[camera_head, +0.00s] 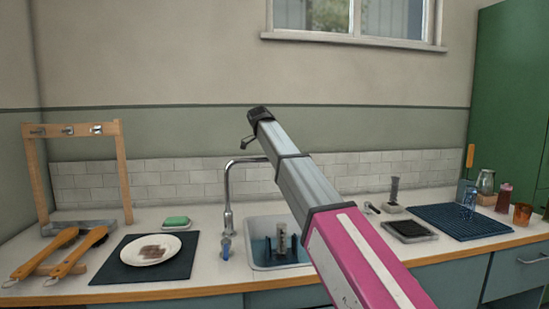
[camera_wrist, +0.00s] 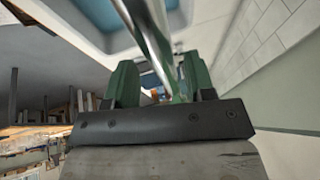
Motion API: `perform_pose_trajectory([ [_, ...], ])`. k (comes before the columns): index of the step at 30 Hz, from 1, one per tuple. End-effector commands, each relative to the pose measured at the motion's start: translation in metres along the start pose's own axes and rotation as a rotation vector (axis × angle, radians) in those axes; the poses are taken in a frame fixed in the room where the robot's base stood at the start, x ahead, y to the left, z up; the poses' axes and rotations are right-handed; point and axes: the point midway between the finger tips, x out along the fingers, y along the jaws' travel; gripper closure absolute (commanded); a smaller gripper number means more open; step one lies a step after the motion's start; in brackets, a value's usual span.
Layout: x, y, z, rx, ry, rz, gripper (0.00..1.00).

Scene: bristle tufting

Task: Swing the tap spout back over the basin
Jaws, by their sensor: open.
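The chrome tap (camera_head: 228,195) stands at the left edge of the sink basin (camera_head: 252,252) in the head view. Its spout (camera_head: 248,159) arches up and runs right until my arm hides its end. In the wrist view, a chrome tube (camera_wrist: 148,35), which looks like the spout, passes between the two green fingers of my gripper (camera_wrist: 158,66). The gripper is open around the tube; I cannot tell whether either finger touches it. A pale blue basin area (camera_wrist: 100,14) shows at the top of the wrist view.
Left of the tap are a green sponge (camera_head: 176,223), a plate (camera_head: 151,249), brushes (camera_head: 62,247) and a wooden rack (camera_head: 123,170). A dark holder (camera_head: 283,240) stands in the basin. Right are a ribbed mat (camera_head: 455,222) and glasses (camera_head: 522,214). The tiled wall (camera_head: 180,182) is close behind.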

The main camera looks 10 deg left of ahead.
Motion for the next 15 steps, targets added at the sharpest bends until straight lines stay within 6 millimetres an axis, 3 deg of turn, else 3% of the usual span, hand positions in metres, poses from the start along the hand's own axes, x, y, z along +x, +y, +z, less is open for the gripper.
perform_pose_trajectory([
  [5,-0.019,-0.001,0.001,-0.001,0.000,-0.002,0.51],
  [15,-0.081,-0.001,0.001,0.000,0.000,-0.001,0.51],
])
